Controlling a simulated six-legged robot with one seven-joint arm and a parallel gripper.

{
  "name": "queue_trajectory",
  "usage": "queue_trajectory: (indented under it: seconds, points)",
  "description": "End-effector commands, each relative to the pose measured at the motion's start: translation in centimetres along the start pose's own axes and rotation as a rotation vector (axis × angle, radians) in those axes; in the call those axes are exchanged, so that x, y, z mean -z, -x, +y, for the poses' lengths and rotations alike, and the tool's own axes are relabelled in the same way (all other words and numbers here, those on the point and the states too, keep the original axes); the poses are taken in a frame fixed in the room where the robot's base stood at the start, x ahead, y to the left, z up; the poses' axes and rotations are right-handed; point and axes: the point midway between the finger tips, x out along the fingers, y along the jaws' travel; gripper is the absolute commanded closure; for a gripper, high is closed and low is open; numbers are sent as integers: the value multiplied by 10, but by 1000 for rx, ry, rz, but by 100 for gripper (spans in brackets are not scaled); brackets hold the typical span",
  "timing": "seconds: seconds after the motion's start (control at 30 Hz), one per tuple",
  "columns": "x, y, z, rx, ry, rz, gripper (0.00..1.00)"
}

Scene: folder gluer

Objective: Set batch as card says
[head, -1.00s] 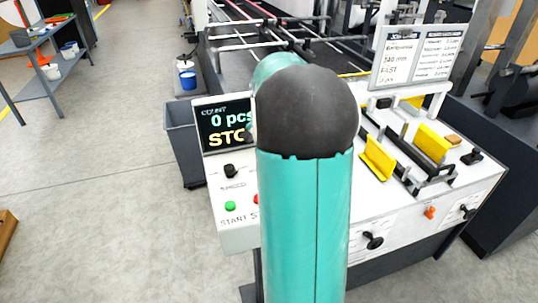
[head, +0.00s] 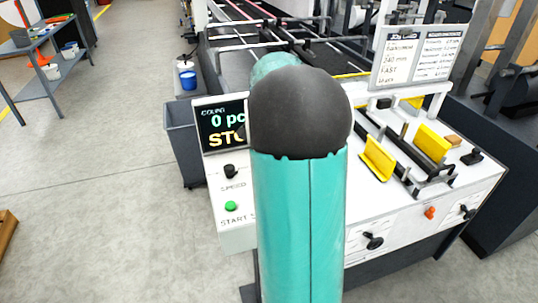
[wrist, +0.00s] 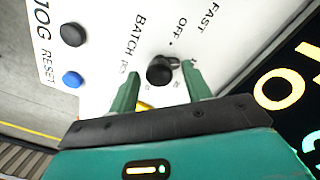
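In the wrist view my gripper (wrist: 162,72) has its two green fingers apart. A black knob (wrist: 159,70) by the BATCH PCS lettering lies between the fingertips, with a visible gap on each side; I cannot tell how deep the fingers reach. The knob's exact setting is too small to read. In the head view my arm hides my gripper and this knob. The job card (head: 398,55) stands upright on the panel; "340 mm" and "FAST" can be read, and the small bottom line is unclear. The count display (head: 223,126) shows 0 and a partly covered word beginning "STO".
A black JOG button (wrist: 74,34) and a blue RESET button (wrist: 72,79) are near the fingers. The speed knob (head: 230,171) and green start button (head: 231,206) are on the panel's left. Yellow guides (head: 377,158) stand on the right. A grey bin (head: 184,145) stands beside the machine.

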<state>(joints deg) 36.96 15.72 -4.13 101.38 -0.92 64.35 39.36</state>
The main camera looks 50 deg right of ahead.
Motion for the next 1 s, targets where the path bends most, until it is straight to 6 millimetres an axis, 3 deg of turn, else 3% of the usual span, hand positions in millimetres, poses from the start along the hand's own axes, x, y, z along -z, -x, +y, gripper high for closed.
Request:
queue_trajectory:
  seconds: [0.3,0.47,1.0]
  points:
    - [0,0,0,-1,0,-1,49]
    - [0,14,0,0,0,1,49]
    - [0,123,-1,1,1,1,49]
